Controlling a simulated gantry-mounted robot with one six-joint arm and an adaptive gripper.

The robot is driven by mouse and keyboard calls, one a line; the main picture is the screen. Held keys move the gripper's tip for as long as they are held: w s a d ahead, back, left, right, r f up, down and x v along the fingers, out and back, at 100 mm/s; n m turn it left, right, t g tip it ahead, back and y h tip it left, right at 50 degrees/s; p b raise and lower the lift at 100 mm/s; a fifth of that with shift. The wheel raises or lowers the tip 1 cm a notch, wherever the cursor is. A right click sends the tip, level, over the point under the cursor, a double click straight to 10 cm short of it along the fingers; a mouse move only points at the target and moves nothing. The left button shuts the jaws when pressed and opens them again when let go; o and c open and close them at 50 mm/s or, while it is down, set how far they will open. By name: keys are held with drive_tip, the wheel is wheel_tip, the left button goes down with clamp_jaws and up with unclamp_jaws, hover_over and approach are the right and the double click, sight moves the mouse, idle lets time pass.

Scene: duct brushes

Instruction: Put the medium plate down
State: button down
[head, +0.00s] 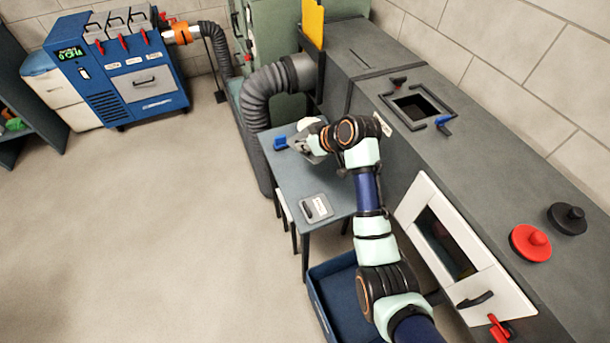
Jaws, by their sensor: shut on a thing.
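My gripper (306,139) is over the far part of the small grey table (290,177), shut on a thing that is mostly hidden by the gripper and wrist. A pale grey edge of it, taken as the medium plate (314,158), shows just below the gripper. I cannot tell whether it touches the tabletop. Another grey plate (318,211) with a dark handle and a white label lies flat on the near part of the table. A blue piece (280,142) shows just left of the gripper.
The grey duct (480,165) runs along the right, with a square opening (416,106) on top and a white-framed side window (446,243). Red (530,243) and black (568,217) round plugs sit on it. A blue bin (325,305) stands below the arm. Floor at left is clear.

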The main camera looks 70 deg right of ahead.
wheel_tip(320, 180, down, 15)
drive_tip(key=b, duration=0.5)
drive_tip(key=shift+a, duration=0.1)
drive_tip(key=shift+r, duration=0.15)
drive_tip(key=c, duration=1.2)
unclamp_jaws()
drive_tip(key=p+v, duration=0.5)
drive_tip(key=v, duration=0.7)
